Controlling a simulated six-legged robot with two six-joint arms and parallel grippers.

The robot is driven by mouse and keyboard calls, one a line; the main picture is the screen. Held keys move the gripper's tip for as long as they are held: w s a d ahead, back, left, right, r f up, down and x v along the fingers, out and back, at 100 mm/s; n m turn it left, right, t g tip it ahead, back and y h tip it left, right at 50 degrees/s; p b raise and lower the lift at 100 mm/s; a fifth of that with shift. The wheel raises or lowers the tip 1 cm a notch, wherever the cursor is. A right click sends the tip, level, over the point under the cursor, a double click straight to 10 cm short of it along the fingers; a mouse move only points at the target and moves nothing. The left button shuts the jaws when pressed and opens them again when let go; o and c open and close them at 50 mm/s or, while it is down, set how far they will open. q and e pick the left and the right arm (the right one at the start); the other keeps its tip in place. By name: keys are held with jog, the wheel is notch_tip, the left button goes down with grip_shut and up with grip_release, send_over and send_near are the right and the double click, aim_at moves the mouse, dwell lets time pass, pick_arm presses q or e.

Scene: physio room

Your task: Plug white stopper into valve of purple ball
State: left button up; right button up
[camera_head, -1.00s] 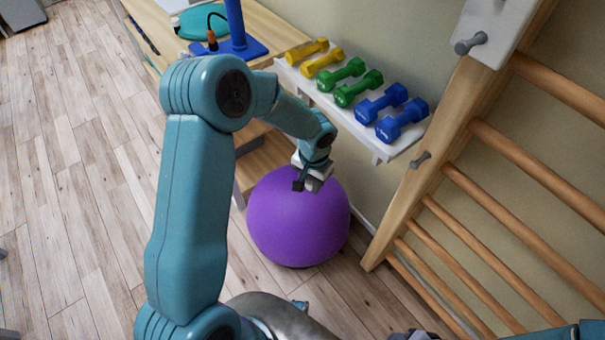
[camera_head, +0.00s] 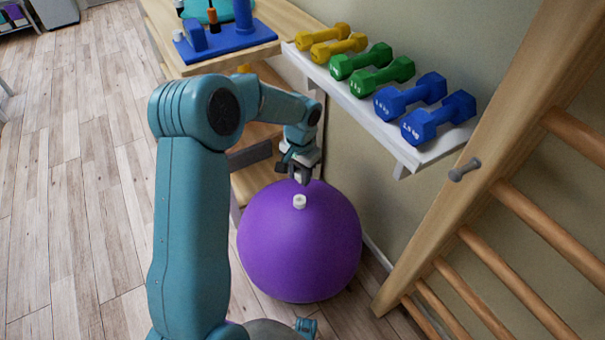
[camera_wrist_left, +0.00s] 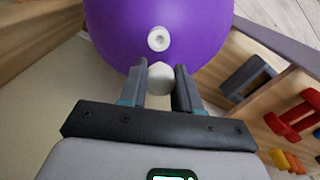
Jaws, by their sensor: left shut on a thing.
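The purple ball (camera_head: 300,250) rests on the floor beside the wooden bench. Its white round valve (camera_head: 299,201) faces up near the top; in the left wrist view the valve (camera_wrist_left: 158,39) shows a dark hole in its middle. My left gripper (camera_head: 302,178) is just above and behind the valve. In the left wrist view the gripper (camera_wrist_left: 160,85) is shut on the white stopper (camera_wrist_left: 160,74), held between the fingertips. The stopper is apart from the valve, with a strip of purple ball visible between them. My right gripper is not in view.
A white wall shelf (camera_head: 400,145) with yellow, green and blue dumbbells (camera_head: 425,95) is right of the arm. Wooden wall bars (camera_head: 520,235) stand at the right. The wooden bench (camera_head: 190,62) bears a blue stand (camera_head: 228,40). The floor at left is clear.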

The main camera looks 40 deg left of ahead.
pick_arm(q)
jog(key=shift+s+f+b, duration=0.2)
jog(key=shift+f+b, duration=0.35)
jog(key=shift+f, duration=0.2)
notch_tip(320, 180, down, 5)
jog(key=b, duration=0.3)
jog(key=shift+b, duration=0.4)
jog(key=shift+r+p, duration=0.1)
jog(key=shift+p, duration=0.25)
